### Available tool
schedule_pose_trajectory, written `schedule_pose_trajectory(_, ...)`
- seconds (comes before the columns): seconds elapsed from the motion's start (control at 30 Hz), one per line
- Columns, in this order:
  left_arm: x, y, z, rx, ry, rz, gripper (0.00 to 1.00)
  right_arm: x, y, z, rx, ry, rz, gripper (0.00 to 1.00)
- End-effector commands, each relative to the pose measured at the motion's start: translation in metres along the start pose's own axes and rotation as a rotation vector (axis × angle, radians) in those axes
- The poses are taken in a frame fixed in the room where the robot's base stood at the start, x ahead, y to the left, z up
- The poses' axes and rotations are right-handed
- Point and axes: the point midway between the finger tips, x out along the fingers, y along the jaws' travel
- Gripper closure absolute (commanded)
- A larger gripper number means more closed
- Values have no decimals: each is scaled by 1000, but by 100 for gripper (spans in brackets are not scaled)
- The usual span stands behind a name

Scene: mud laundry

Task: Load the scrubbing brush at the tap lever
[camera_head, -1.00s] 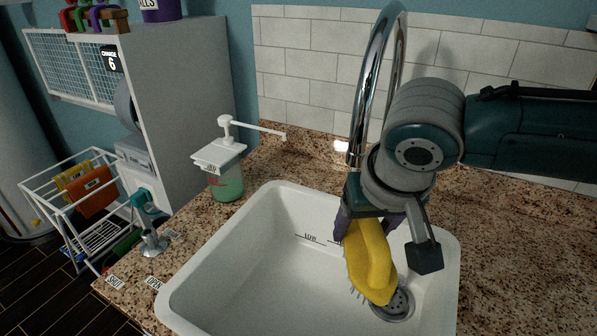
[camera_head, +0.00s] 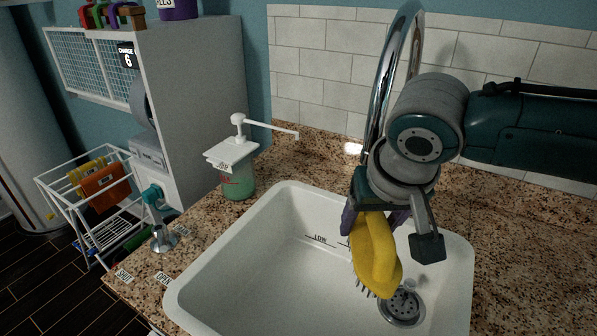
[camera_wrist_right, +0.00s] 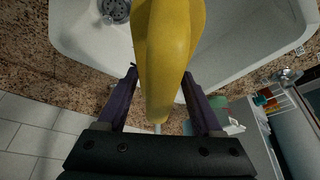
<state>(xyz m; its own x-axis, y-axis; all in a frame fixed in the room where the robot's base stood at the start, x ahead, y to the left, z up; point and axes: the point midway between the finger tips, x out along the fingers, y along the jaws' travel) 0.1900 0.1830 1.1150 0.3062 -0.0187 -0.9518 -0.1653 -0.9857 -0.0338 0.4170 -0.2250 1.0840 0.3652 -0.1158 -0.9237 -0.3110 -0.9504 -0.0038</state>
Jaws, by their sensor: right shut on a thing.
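The yellow scrubbing brush (camera_head: 376,254) is held by my right gripper (camera_head: 374,217) above the white sink, its bristles facing down and left. In the right wrist view the brush (camera_wrist_right: 168,50) lies between the two purple fingers of the gripper (camera_wrist_right: 164,98). The chrome tap spout (camera_head: 385,90) rises behind my right wrist, partly hidden. My left gripper is not in view.
The white sink (camera_head: 240,262) has a drain (camera_head: 402,308) below and right of the brush. A pump bottle with green liquid (camera_head: 238,186) stands at the sink's back left corner. A white rack (camera_head: 90,205) stands left of the counter. The granite counter right of the sink (camera_head: 530,250) is clear.

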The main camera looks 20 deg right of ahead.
Motion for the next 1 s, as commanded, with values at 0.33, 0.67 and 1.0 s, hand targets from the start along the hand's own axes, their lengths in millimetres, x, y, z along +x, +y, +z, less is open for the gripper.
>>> schedule_pose_trajectory(0.33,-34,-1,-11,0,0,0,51,-16,9,26,-1,-3,0,84)
schedule_pose_trajectory(0.67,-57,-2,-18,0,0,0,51,-26,18,52,0,-3,0,84)
schedule_pose_trajectory(1.0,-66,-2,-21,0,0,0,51,-28,23,65,1,1,-1,84)
